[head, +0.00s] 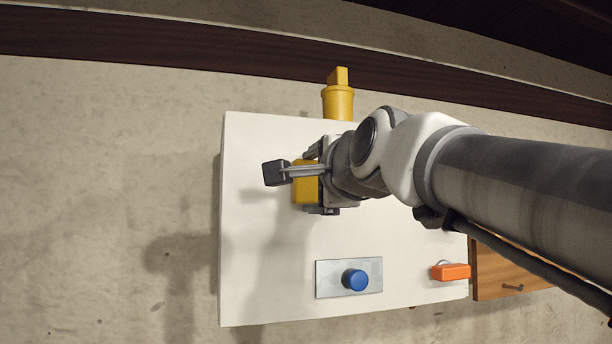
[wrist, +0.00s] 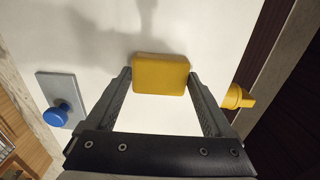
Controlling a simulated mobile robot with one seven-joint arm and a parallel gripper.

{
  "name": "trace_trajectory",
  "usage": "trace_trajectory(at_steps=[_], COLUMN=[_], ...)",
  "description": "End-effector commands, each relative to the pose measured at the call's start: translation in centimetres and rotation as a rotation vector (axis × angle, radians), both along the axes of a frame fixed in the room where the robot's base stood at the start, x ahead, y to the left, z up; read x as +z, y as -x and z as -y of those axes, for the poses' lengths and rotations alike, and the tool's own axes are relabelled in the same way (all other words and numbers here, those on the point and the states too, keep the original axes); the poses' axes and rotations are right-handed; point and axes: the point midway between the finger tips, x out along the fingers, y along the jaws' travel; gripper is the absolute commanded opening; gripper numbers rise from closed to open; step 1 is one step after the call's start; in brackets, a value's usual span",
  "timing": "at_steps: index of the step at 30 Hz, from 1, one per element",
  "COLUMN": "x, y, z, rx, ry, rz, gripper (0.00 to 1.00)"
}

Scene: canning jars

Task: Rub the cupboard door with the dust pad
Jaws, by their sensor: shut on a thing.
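The dust pad appears to be the yellow block (head: 301,191), which also shows between my fingertips in the wrist view (wrist: 161,74). My gripper (wrist: 160,80) is shut on it, one finger on each side. The cupboard door appears to be the large white panel (head: 262,240), which fills much of the wrist view behind the pad (wrist: 215,40). The pad is in front of the panel's upper middle part in the head view. I cannot tell whether it touches the panel. In the head view my wrist hides part of the pad and fingers.
A blue knob (head: 355,280) on a grey plate (head: 328,279) and an orange handle (head: 451,272) stick out from the panel. A yellow fitting (head: 338,103) stands at its top edge. A wooden piece (head: 490,272) is at lower right. The panel's left part is clear.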

Motion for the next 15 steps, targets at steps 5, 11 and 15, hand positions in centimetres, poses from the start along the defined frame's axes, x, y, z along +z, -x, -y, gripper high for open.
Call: trace_trajectory(at_steps=[5, 11, 15], x=[-0.13, -0.18, -0.26], y=[0.04, 0.03, 0.62], z=[-0.63, -0.69, -0.51], rx=[0.002, 0.003, 0.003], ry=[0.001, 0.001, 0.001], rz=[-0.002, -0.003, -0.002], gripper=[0.42, 0.42, 0.42])
